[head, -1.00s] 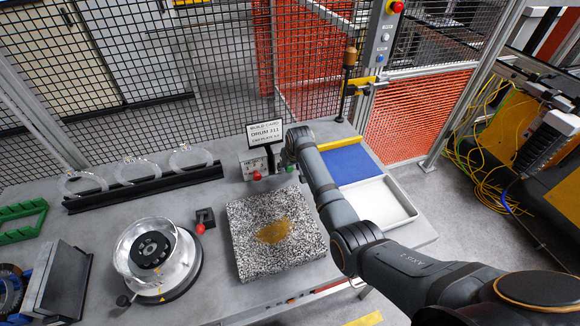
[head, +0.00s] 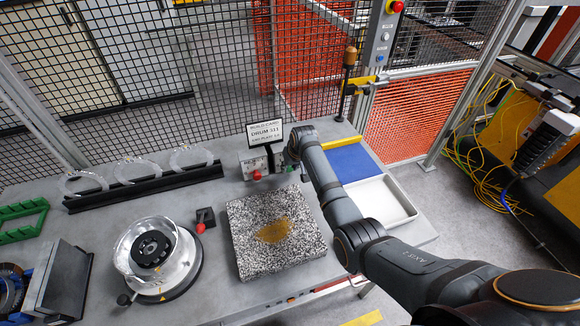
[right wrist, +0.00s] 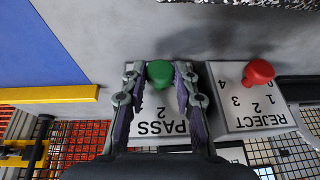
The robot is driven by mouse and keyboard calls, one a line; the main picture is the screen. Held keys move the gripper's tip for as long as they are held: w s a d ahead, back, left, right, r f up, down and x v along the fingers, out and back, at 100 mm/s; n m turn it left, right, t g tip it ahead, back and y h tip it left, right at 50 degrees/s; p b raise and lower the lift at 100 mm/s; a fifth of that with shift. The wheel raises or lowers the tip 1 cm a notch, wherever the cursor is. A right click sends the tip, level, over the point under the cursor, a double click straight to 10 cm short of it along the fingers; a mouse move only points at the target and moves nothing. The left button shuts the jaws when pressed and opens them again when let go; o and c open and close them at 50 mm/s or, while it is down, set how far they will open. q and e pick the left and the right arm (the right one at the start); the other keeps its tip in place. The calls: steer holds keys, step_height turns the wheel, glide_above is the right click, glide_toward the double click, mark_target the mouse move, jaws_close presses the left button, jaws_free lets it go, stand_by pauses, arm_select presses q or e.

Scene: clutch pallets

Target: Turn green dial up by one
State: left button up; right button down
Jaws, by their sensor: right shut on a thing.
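The green dial (right wrist: 160,73) sits on a pale panel marked PASS (right wrist: 160,122) with the numeral 2 visible, upside down in the right wrist view. My right gripper (right wrist: 159,76) has one finger on each side of the green dial and is shut on it. In the head view my right gripper (head: 292,160) is at the small dial box behind the speckled block, and it mostly hides the green dial there. My left gripper is not in view.
A red dial (right wrist: 257,73) on a REJECT panel (right wrist: 250,105) is close beside the green one. A build card sign (head: 265,134) stands behind the box. A speckled block (head: 275,235), white tray (head: 405,205) and metal drum (head: 155,255) share the bench.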

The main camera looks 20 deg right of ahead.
steer(key=shift+d+y, duration=0.3)
steer(key=shift+y, duration=0.7)
steer(key=shift+d+f+m+y+b, duration=0.15)
steer(key=shift+f+m+y+b, duration=0.2)
steer(key=shift+y, duration=0.35)
steer(key=y+b, duration=0.2)
steer(key=b, duration=0.1)
steer(key=shift+d+f+m+y, duration=0.1)
steer(key=shift+d+m+y, duration=0.05)
steer(key=shift+m+y, duration=0.25)
steer(key=shift+y+b, duration=0.8)
steer(key=shift+b, duration=0.35)
steer(key=shift+r, duration=0.2)
steer(key=c, duration=1)
jaws_free()
steer(key=shift+c, duration=0.2)
